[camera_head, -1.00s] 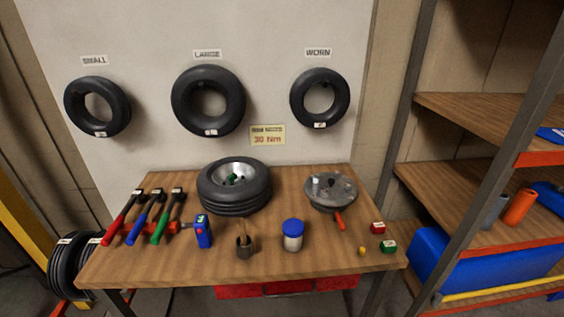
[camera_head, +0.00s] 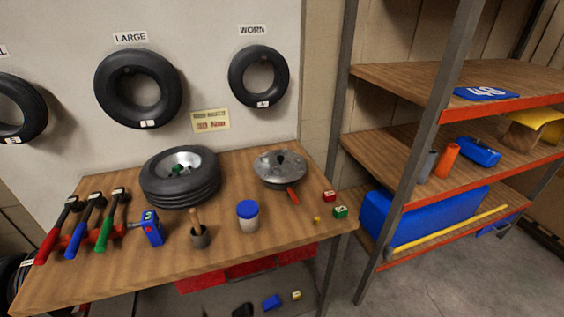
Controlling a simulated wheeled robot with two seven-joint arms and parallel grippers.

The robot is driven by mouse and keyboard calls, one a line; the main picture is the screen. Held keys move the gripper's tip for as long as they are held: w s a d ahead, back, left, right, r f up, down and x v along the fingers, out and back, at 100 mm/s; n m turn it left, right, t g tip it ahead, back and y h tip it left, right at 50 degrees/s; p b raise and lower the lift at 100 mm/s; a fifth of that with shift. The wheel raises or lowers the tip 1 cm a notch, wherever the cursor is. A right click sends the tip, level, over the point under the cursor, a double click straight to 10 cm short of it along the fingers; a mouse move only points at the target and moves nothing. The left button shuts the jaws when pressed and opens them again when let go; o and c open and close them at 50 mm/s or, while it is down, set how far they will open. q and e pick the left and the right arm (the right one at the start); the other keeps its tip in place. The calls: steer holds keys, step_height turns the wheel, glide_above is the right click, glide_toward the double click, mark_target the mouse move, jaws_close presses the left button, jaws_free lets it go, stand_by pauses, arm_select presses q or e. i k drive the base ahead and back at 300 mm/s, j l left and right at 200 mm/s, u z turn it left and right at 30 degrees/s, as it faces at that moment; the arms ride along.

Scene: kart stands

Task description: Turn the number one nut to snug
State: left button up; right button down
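A wheel with a black tyre and silver rim (camera_head: 193,160) lies flat at the back of the wooden bench (camera_head: 130,283). Small green pieces (camera_head: 177,168) show in its hub; no nut number can be read. Neither gripper shows.
A cup with a wooden-handled tool (camera_head: 200,238), a blue-lidded jar (camera_head: 248,218), and red (camera_head: 329,197) and green (camera_head: 340,212) blocks stand on the bench. Tyres hang on the wall behind. A shelf unit (camera_head: 424,108) stands right. Small items lie low beneath the bench.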

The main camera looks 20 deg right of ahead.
mark_target(297, 163)
steer(key=l+z, duration=0.3)
steer(key=i+l+z, duration=0.15)
steer(key=l+z, duration=0.2)
steer(key=i+l+z, duration=0.15)
steer(key=l+z, duration=0.15)
steer(key=l, duration=0.05)
